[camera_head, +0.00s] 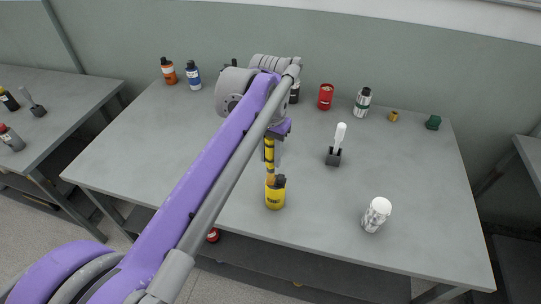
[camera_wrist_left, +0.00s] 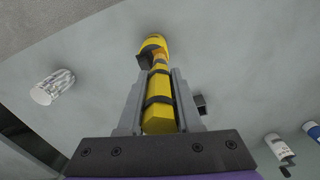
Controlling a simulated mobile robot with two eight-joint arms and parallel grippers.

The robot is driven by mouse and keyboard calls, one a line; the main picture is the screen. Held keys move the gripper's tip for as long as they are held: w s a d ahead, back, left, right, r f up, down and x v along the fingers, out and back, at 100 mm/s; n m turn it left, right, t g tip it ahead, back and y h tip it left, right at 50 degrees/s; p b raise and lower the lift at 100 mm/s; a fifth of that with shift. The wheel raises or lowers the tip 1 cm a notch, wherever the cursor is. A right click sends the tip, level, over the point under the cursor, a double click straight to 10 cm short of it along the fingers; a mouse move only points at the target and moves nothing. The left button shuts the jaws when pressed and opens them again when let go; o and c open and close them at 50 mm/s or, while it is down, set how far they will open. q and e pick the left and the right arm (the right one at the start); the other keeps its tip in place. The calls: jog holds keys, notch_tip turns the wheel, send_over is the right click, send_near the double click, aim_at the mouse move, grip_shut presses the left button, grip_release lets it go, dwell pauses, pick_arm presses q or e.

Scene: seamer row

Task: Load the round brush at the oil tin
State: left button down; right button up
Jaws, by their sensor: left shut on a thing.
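My left gripper (camera_head: 270,148) is shut on the round brush (camera_head: 269,153), which has a yellow handle with black bands. In the left wrist view the brush (camera_wrist_left: 159,108) lies between the two fingers of the gripper (camera_wrist_left: 158,100) and points away from the camera. The yellow oil tin (camera_head: 275,198) stands on the table directly below the brush. It also shows in the left wrist view (camera_wrist_left: 153,43), beyond the brush's far end. The brush's lower end is at the tin's mouth; I cannot tell how far inside it is. A dark part shows at the tin's top.
On the grey table (camera_head: 330,225) stand a white-handled brush in a dark holder (camera_head: 333,157), a white-capped clear jar (camera_head: 375,216), a red tin (camera_head: 325,97), and a green-banded bottle (camera_head: 362,103). Orange (camera_head: 169,71) and blue (camera_head: 193,75) bottles stand at back left.

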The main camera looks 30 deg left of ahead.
aim_at(271, 141)
pick_arm(q)
jog(key=shift+r+p, duration=1.4)
jog(key=shift+r, duration=1.25)
jog(key=shift+w, duration=0.1)
pick_arm(e)
jog(key=r, duration=0.1)
jog(key=w+r, duration=0.1)
jog(key=r, duration=0.2)
jog(key=shift+w+r, duration=0.15)
jog(key=shift+w, duration=0.15)
pick_arm(q)
jog(key=shift+f, duration=0.1)
